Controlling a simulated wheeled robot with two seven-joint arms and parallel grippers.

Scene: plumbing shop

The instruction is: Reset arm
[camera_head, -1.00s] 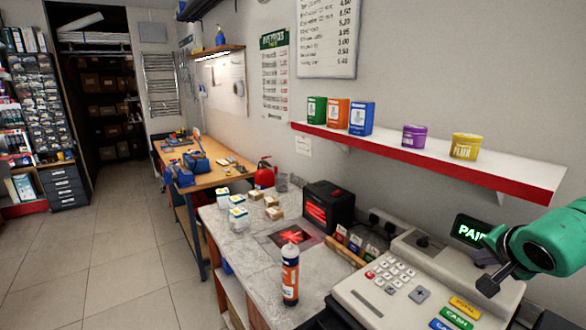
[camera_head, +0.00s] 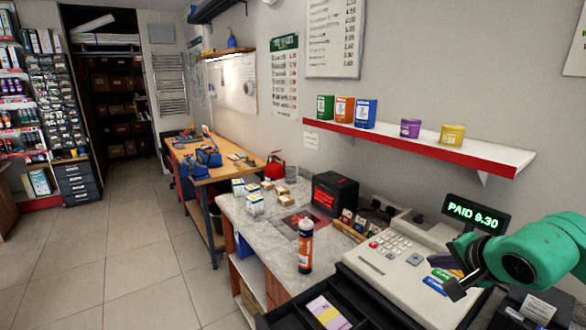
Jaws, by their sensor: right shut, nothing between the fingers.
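My right arm, green, comes in from the right edge of the head view. Its dark gripper (camera_head: 457,282) is shut and empty, just over the right part of the cash register (camera_head: 385,270), near the coloured keys. I cannot tell whether it touches the register. The register's small display (camera_head: 475,213) reads "PAID 9.30". The cash drawer (camera_head: 283,318) stands open at the bottom of the view, with banknotes (camera_head: 328,312) in it. My left gripper is out of view.
An orange and white tube (camera_head: 305,246) stands upright on the counter (camera_head: 237,208) left of the register. Small boxes (camera_head: 256,205) and a black heater-like box (camera_head: 335,194) stand behind it. A red-edged shelf (camera_head: 420,143) with tins overhangs the register. The floor (camera_head: 130,265) at left is clear.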

